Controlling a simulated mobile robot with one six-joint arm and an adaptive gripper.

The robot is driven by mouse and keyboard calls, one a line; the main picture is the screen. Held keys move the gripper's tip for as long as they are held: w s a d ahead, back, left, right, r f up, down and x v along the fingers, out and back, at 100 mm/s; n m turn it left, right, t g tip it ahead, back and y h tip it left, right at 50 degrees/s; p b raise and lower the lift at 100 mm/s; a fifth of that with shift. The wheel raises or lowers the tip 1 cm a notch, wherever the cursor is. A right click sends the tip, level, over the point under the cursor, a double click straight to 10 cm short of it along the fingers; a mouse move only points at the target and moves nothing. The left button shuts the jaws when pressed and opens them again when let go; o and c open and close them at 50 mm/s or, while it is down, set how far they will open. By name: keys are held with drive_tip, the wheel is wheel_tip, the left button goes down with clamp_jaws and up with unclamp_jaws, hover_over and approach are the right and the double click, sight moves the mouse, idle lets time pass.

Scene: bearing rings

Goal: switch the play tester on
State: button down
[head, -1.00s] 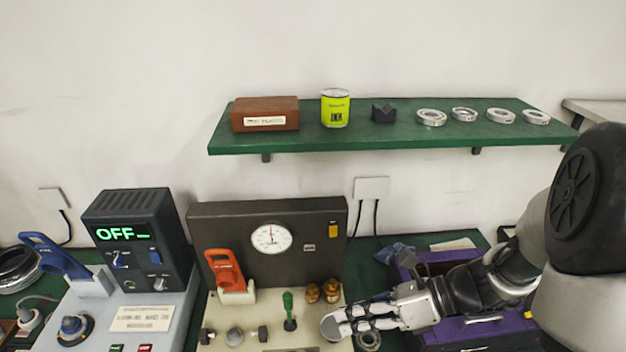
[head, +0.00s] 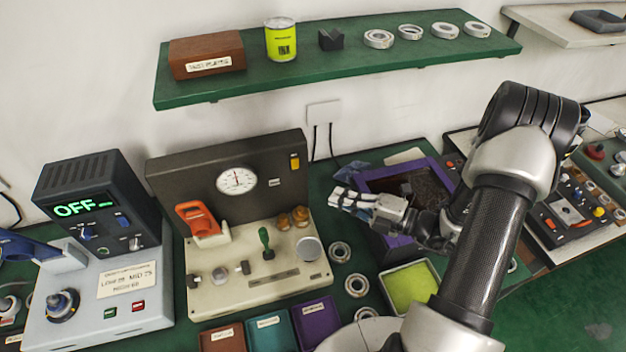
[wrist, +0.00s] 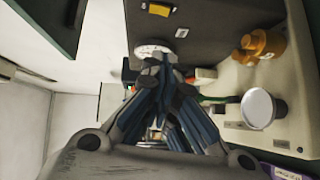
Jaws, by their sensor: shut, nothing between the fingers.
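The dial-gauge machine (head: 240,285), which I take to be the play tester, has a cream base and a dark upright panel. Its panel bears a round white dial (head: 237,181) and a yellow switch (head: 295,162) at the upper right. On the base are an orange lever (head: 198,219), a green-knobbed lever (head: 265,240), brass knobs and a round grey disc (head: 309,249). The switch also shows in the wrist view (wrist: 159,9); its position is unclear. My gripper (head: 336,197) is shut and empty, right of the panel and apart from the switch. Its fingers (wrist: 160,66) point towards the panel in the wrist view.
A grey machine (head: 110,285) at left has a dark display box reading OFF. A purple crate (head: 408,178) lies beneath my forearm. Bearing rings (head: 340,252), a yellow-green tray (head: 410,287) and coloured bins (head: 270,330) are nearby. A green shelf (head: 340,76) overhangs the back.

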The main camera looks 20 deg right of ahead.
drive_tip(key=w+d+b+x, duration=0.1)
drive_tip(key=w+d+x, duration=0.1)
drive_tip(key=x, duration=1)
drive_tip(key=shift+w+a, duration=0.2)
drive_tip(key=shift+a, duration=0.05)
drive_tip(key=shift+f+b, duration=0.1)
drive_tip(key=shift+b, duration=0.2)
drive_tip(key=shift+w+f+n+b, duration=0.15)
drive_tip(key=shift+w+n+b, duration=0.2)
drive_tip(key=shift+b, duration=0.1)
drive_tip(key=s+d+f+p, duration=0.1)
drive_tip(key=s+d, duration=0.6)
drive_tip(key=s, duration=0.4)
drive_tip(key=shift+f, duration=0.3)
